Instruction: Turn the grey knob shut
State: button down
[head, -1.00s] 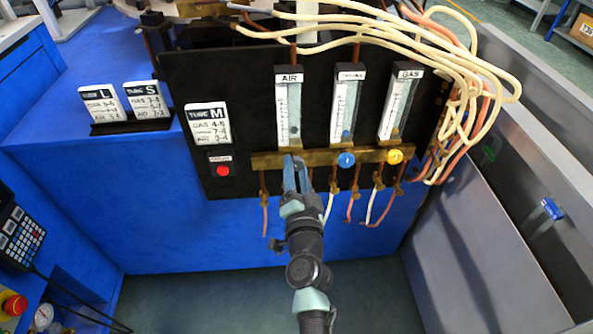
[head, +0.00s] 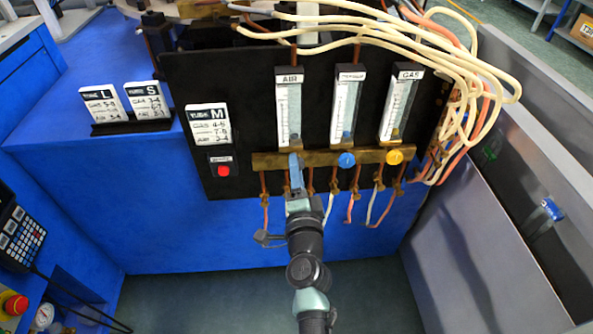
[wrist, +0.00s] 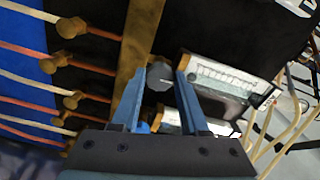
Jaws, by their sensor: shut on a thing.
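The grey knob (wrist: 160,74) shows in the wrist view on the brass bar (wrist: 140,35), between the fingertips of my gripper (wrist: 159,78). The jaws are closed on it, one finger on each side. In the head view my gripper (head: 296,160) is at the bar below the AIR flow tube (head: 289,115) and hides the knob. The fingers are seen edge-on there, one behind the other. Whether the valve is shut cannot be told from the knob.
A blue knob (head: 347,160) and a yellow knob (head: 394,157) sit on the same bar to the right. Thin pipes hang below it. A red button (head: 223,171) is on the black panel at left. Cream hoses (head: 480,75) loop at upper right.

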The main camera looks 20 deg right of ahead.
jog(key=shift+c, duration=2.1)
grip_release()
jog(key=shift+s, duration=0.1)
jog(key=p+v, duration=0.1)
jog(key=v, duration=1.1)
jog(key=shift+s, duration=0.4)
jog(key=shift+a, duration=0.15)
